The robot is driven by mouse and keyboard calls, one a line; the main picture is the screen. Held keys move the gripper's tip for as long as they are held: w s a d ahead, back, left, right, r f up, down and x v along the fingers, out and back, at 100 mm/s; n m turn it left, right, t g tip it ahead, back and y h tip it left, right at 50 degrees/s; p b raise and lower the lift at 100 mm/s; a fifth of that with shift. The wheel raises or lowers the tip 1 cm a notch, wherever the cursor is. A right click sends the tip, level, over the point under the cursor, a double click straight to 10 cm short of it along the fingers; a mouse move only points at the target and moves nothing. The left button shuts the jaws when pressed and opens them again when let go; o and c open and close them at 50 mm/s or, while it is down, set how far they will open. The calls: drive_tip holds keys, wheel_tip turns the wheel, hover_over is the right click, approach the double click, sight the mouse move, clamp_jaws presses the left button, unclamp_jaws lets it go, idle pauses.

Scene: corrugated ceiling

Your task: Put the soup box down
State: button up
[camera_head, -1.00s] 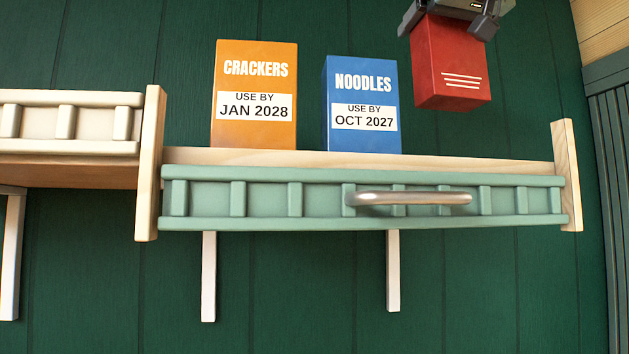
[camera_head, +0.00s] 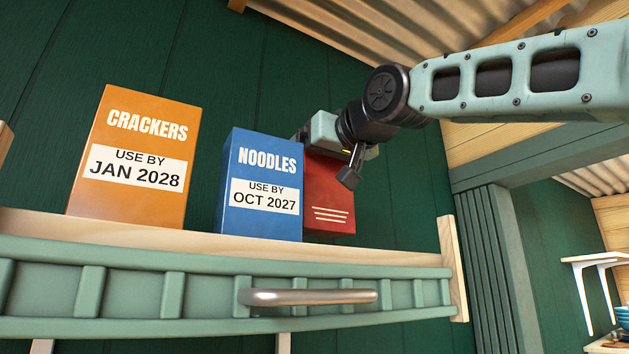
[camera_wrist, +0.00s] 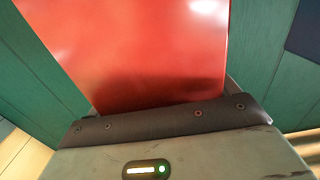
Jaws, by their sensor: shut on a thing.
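The red box (camera_head: 330,190), which I take for the soup box, shows three white lines on its front and no readable name. It is just right of the blue noodles box (camera_head: 262,190), which hides its left part. My gripper (camera_head: 335,155) is shut on the upper part of the red box. The box's lower edge is close to the shelf (camera_head: 400,252); I cannot tell whether it touches. In the wrist view the red box (camera_wrist: 140,50) fills the middle, against the gripper's dark edge.
An orange crackers box (camera_head: 135,160) stands left of the noodles box. The shelf has a green front rail with a metal handle (camera_head: 310,297) and a wooden end post (camera_head: 453,265) at right. Shelf room is free between the red box and that post.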

drive_tip(key=shift+f, duration=1.9)
drive_tip(key=o, duration=1.5)
drive_tip(key=shift+f, duration=0.1)
drive_tip(key=shift+d, duration=0.1)
drive_tip(key=b+v, duration=0.6)
drive_tip(key=v, duration=0.6)
